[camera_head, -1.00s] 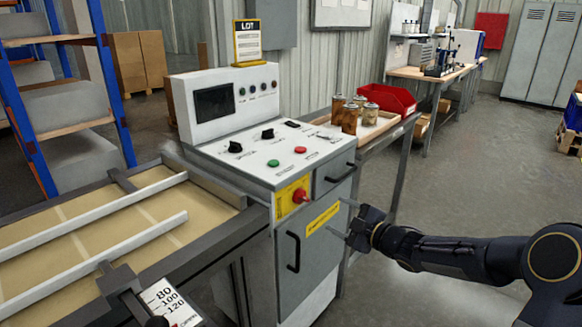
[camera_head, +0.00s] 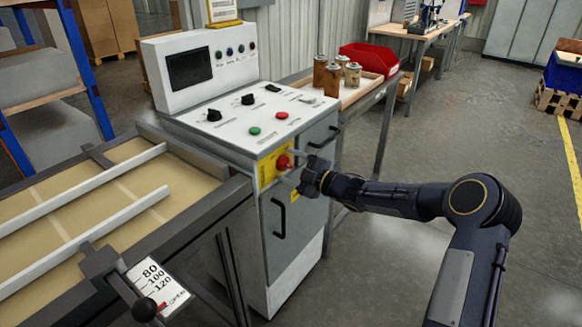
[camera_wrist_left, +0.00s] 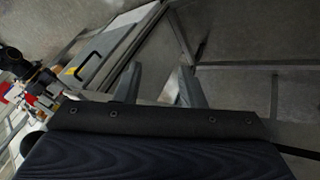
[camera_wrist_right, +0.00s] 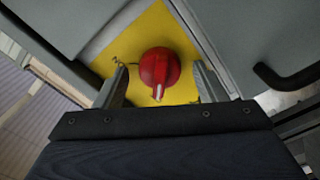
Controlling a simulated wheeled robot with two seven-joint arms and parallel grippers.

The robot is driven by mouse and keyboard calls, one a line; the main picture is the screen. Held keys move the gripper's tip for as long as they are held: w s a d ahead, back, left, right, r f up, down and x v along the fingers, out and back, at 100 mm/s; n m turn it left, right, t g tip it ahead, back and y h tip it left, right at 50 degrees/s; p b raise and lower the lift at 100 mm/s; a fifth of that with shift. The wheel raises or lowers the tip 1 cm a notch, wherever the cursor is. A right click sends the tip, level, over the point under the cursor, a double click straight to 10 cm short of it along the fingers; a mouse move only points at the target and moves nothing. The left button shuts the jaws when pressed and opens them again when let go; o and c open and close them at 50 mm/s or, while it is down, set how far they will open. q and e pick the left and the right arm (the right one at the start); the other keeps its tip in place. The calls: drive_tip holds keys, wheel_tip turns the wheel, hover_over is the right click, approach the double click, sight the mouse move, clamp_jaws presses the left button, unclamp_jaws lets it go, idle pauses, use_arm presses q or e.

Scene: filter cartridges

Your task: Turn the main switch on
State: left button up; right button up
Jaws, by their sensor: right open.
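The main switch is a red rotary knob (camera_head: 283,162) on a yellow plate (camera_head: 266,168) on the front of the grey control cabinet. In the right wrist view the red knob (camera_wrist_right: 160,68) sits between my right fingers, with its pale pointer mark toward the gripper; the yellow plate (camera_wrist_right: 150,30) is behind it. My right gripper (camera_head: 291,166) is open, its fingers on either side of the knob; whether they touch it I cannot tell. My left gripper (camera_wrist_left: 155,85) shows only in its own wrist view, open with nothing between its fingers.
The cabinet (camera_head: 290,235) has a black door handle (camera_head: 279,218) below the switch. Its sloped panel carries a green button (camera_head: 255,131), a red button (camera_head: 281,115) and black knobs. A bench with cans (camera_head: 333,80) and a red bin (camera_head: 369,62) stands behind.

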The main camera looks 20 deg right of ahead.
drive_tip(key=c, duration=1)
drive_tip(key=m+p, duration=0.2)
drive_tip(key=m, duration=0.1)
drive_tip(key=shift+r+p, duration=0.15)
drive_tip(key=shift+p, duration=0.2)
drive_tip(key=m+p, duration=0.2)
drive_tip(key=m, duration=0.3)
drive_tip(key=m+p, duration=0.2)
drive_tip(key=m, duration=0.3)
drive_tip(key=shift+p, duration=0.4)
drive_tip(key=m+p, duration=0.1)
drive_tip(key=m, duration=0.3)
drive_tip(key=shift+m, duration=0.3)
drive_tip(key=shift+f+m+p, duration=0.2)
drive_tip(key=shift+m+p, duration=0.1)
